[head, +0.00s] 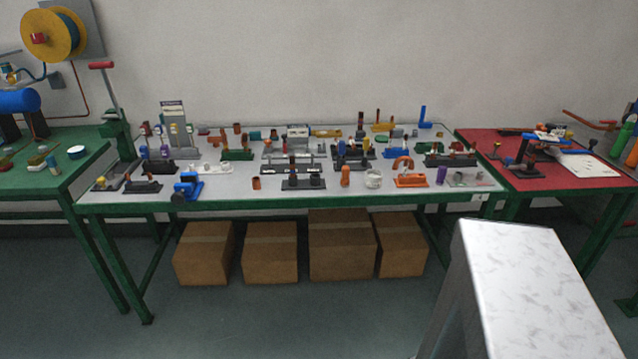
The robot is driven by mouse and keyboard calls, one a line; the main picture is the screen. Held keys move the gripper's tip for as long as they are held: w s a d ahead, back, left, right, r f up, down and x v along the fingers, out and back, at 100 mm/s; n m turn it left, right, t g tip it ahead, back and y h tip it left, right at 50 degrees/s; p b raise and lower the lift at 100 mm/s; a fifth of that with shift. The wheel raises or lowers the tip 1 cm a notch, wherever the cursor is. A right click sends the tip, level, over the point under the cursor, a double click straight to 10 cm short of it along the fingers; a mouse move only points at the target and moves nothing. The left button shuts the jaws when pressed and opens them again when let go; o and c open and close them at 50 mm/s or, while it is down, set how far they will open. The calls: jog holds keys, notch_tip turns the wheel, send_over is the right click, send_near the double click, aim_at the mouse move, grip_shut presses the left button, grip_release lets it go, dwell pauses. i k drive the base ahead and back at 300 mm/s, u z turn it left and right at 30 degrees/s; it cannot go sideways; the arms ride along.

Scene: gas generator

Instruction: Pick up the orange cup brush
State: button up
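Several small orange things stand on the grey-topped table, and I cannot tell for sure which one is the cup brush. A small upright orange piece (345,176) stands near the front edge, right of centre. An orange curved piece on a flat orange base (409,175) stands further right. My gripper is not in view, and nothing shows being held.
The grey-topped table (225,188) is crowded with small tools and fixtures. A blue vise-like piece (187,186) stands at its front left. A green table (85,160) adjoins on the left, a red one (510,179) on the right. Cardboard boxes (342,248) sit underneath.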

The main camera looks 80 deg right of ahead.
aim_at(345, 179)
jog(key=z, duration=0.1)
jog(key=i, duration=1)
jog(key=z, duration=4.85)
jog(key=i, duration=0.1)
jog(key=u, duration=3.05)
